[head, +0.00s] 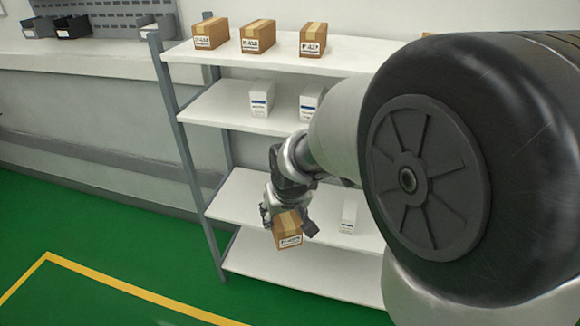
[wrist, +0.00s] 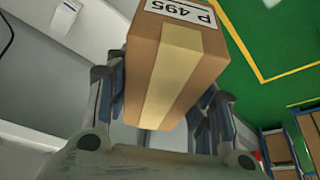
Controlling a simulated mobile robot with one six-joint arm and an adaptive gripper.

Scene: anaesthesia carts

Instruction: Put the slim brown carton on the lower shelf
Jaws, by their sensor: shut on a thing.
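The slim brown carton (head: 288,232) has a lighter tape band and a white label; in the wrist view the carton (wrist: 172,70) shows the label "P 495". My gripper (head: 290,222) is shut on it, with one finger on each side in the wrist view (wrist: 165,95). In the head view the carton is held in front of the shelving, around the height between the two lower boards. The lower shelf (head: 290,268) is the bottom white board, with its visible left part bare. My arm hides its right part.
The board above (head: 235,200) holds a white box (head: 348,217). Two white boxes (head: 262,98) stand on the second board, and three brown cartons (head: 257,37) on the top board. A grey post (head: 185,160) bounds the shelving at left. Green floor lies in front.

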